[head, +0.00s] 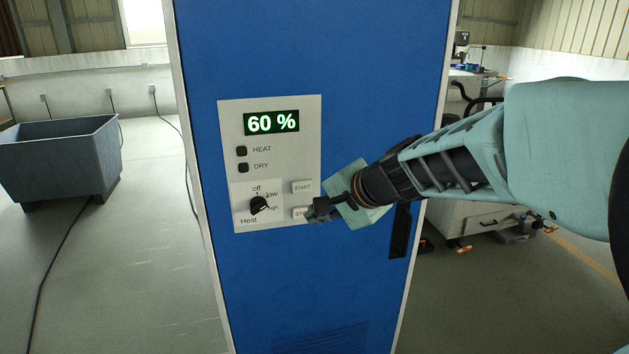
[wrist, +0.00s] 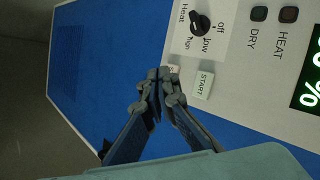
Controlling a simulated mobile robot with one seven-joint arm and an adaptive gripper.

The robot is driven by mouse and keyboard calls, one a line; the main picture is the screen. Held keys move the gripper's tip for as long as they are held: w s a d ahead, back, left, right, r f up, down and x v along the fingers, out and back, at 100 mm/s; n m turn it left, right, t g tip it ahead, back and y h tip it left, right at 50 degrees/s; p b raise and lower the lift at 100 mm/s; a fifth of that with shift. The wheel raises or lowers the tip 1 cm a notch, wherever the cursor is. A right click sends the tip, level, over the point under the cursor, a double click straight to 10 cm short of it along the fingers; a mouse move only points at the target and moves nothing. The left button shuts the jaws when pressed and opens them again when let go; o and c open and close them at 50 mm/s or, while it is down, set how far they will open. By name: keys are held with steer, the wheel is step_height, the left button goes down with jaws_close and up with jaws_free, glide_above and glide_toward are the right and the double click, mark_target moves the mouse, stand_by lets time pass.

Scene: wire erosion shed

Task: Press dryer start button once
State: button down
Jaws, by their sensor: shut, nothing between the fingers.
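The dryer start button is a pale rectangular button marked START (head: 302,187) on the light control panel of a blue cabinet. It also shows in the wrist view (wrist: 203,85), to the right of my fingertips. My gripper (head: 316,211) is shut and empty, its tips in front of the lower right of the panel. In the wrist view the closed fingertips (wrist: 158,80) lie beside START and partly cover a second button (head: 298,212) just below it. Whether the tips touch the panel I cannot tell. START is fully visible in the head view.
The panel has a display (head: 271,123) reading 60 %, dark HEAT (head: 242,151) and DRY (head: 243,168) indicators, and a black heat knob (head: 259,204). A black handle (head: 400,232) is on the cabinet's right. A grey bin (head: 60,160) stands at left.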

steer(key=shift+w, duration=0.15)
steer(key=p, duration=0.3)
glide_toward(306, 191)
steer(key=a+f, duration=0.1)
steer(key=w+a+f, duration=0.1)
steer(key=f, duration=0.1)
steer(key=a+f, duration=0.1)
steer(key=a, duration=0.1)
steer(key=shift+w+a+f, duration=0.15)
steer(key=shift+w+f, duration=0.25)
steer(key=shift+w, duration=0.1)
stand_by(0.8)
steer(key=shift+w+a, duration=0.1)
steer(key=shift+w, duration=0.2)
steer(key=shift+w+a, duration=0.1)
steer(key=shift+w, duration=0.25)
stand_by(0.6)
stand_by(0.4)
steer(key=shift+s+d+b, duration=0.25)
steer(key=shift+s+b, duration=0.1)
steer(key=shift+s, duration=0.4)
steer(key=shift+s, duration=0.1)
